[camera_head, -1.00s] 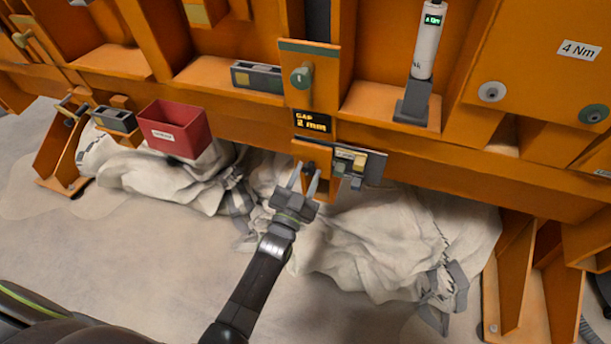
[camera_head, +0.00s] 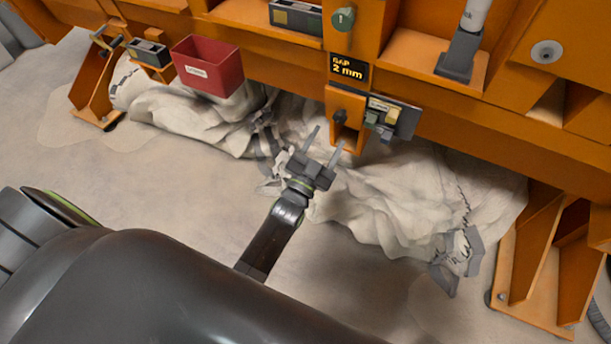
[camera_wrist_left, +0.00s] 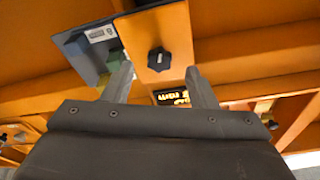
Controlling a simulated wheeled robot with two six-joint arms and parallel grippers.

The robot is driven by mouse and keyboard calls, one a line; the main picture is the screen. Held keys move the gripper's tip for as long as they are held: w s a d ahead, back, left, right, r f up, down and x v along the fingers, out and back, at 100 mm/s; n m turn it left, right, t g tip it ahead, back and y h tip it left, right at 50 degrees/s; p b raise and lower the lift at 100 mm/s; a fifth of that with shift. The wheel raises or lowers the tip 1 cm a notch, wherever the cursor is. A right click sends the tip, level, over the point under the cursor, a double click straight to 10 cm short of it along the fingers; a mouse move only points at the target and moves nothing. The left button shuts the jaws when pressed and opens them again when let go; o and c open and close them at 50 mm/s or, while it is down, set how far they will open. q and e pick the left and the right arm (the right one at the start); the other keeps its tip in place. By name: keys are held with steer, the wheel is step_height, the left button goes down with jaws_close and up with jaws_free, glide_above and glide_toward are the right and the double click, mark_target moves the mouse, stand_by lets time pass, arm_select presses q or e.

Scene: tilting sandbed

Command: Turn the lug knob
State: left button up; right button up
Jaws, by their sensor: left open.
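The lug knob is a small dark knob (camera_head: 340,117) on the front of an orange bracket (camera_head: 346,103) under the "GAP 2 mm" display (camera_head: 347,68). In the left wrist view, the black lobed knob (camera_wrist_left: 159,59) sits on the orange bracket, beyond and between my fingertips. My left gripper (camera_head: 329,137) is open and empty, pointing at the knob from below. Its fingertips stop short of the knob, with a small gap. In the wrist view, the left gripper (camera_wrist_left: 160,68) shows one finger on each side of the knob. My right gripper is not in view.
A dark plate (camera_head: 404,119) with small coloured blocks sits right beside the bracket. A red bin (camera_head: 207,67) hangs to the left. A crumpled pale cloth (camera_head: 400,190) lies below the orange frame. Bare floor (camera_head: 130,180) is clear at left.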

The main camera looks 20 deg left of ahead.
arm_select(q)
steer(key=v, duration=1.2)
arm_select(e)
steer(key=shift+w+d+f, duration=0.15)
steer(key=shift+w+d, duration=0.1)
arm_select(q)
steer(key=shift+w, duration=0.1)
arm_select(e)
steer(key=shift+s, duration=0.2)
